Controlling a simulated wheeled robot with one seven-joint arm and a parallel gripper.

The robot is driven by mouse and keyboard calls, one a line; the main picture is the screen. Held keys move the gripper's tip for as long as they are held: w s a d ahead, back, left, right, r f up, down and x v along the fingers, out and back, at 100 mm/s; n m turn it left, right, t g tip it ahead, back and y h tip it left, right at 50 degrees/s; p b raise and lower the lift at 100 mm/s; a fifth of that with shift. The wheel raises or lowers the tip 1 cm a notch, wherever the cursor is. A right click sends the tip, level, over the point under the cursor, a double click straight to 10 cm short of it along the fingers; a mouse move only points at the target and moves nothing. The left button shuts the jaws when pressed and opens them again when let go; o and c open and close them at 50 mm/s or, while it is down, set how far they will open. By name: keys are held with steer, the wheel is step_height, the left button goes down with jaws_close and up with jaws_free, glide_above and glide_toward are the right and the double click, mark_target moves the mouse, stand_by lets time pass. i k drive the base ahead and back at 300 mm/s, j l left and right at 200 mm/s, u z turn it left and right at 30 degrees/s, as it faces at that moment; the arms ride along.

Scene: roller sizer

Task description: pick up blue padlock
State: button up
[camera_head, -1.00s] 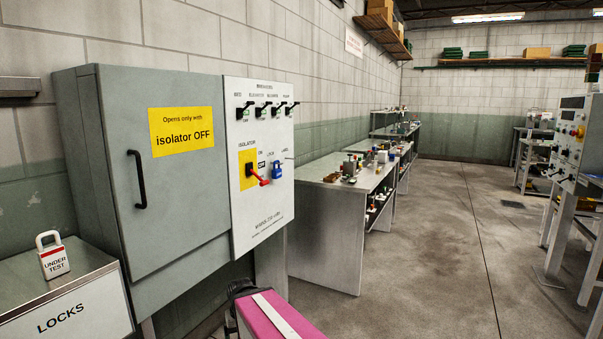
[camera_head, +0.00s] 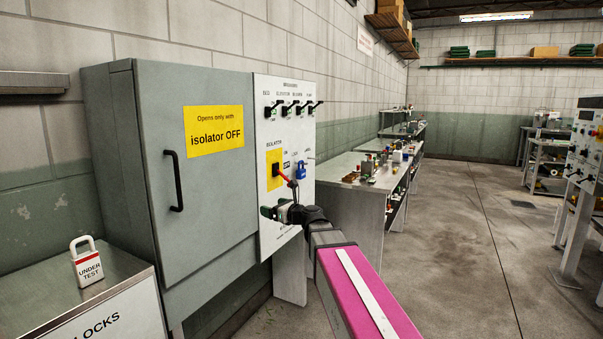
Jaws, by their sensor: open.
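The blue padlock (camera_head: 300,171) hangs on the white control panel (camera_head: 265,240), right of the isolator switch. My gripper (camera_head: 270,211) is in front of the panel, below and left of the padlock in the picture. Its jaws are open and it is not on the padlock. The isolator's red handle (camera_head: 282,174) on its yellow plate (camera_head: 273,158) slants down to the right, its end close above my gripper. I cannot tell whether they touch.
The grey cabinet (camera_head: 205,200) with a black door handle (camera_head: 174,180) is shut. A white "UNDER TEST" padlock (camera_head: 87,266) stands on the locks box (camera_head: 120,310). Breaker switches (camera_head: 290,108) line the panel top. A bench (camera_head: 350,200) with small items stands behind.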

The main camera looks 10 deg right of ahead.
mark_target(300, 173)
steer(key=i+l, duration=0.2)
steer(key=l, duration=0.15)
steer(key=i+l, duration=0.45)
steer(key=l, duration=0.25)
steer(key=i+l+u, duration=0.1)
steer(key=l, duration=0.25)
steer(key=i, duration=0.1)
